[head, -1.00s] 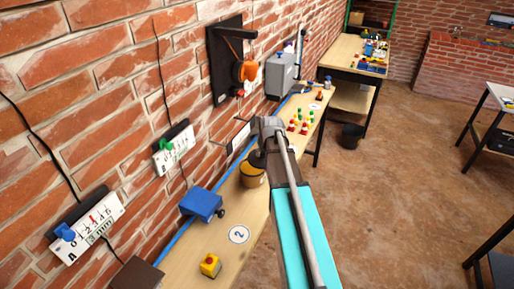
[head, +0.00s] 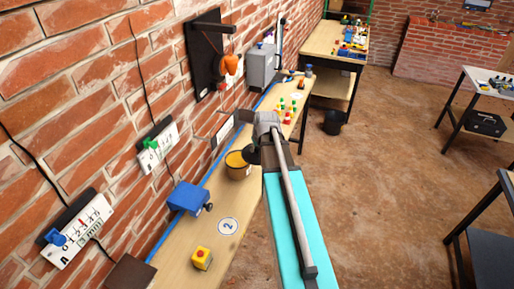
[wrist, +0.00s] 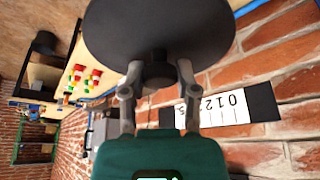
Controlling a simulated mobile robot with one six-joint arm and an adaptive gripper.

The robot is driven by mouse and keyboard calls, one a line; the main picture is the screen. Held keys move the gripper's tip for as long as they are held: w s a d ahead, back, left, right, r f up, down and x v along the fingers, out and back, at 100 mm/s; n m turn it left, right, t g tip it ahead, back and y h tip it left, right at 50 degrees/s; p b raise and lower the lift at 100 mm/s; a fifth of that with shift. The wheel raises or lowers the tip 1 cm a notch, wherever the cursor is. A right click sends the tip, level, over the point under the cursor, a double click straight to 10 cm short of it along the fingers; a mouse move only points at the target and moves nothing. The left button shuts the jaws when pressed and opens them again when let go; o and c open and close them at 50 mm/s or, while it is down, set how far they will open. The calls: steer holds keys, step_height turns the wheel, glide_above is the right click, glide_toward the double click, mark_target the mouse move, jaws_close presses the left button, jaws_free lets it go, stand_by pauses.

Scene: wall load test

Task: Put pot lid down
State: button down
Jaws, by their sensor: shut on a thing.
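The pot lid (wrist: 160,28) is a dark round disc with a black knob, large at the top of the wrist view. My gripper (wrist: 157,78) is shut on that knob, one finger on each side. In the head view the lid (head: 252,156) is small and dark below my gripper (head: 262,138), in the air by the right rim of the pot. The pot (head: 238,170) is dark, with yellow-orange contents showing, and stands on the wooden bench. My arm hides part of the bench to its right.
The bench (head: 213,254) runs along the brick wall. A blue box (head: 187,198), a yellow box with a red button (head: 201,258) and a round mark "2" (head: 228,226) are nearer. Several coloured pieces (head: 287,110) stand beyond. The bench around the mark is clear.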

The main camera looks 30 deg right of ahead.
step_height(320, 180, down, 7)
steer(key=b, duration=0.6)
steer(key=shift+r+b, duration=0.15)
steer(key=shift+b, duration=0.15)
steer(key=shift+d, duration=0.15)
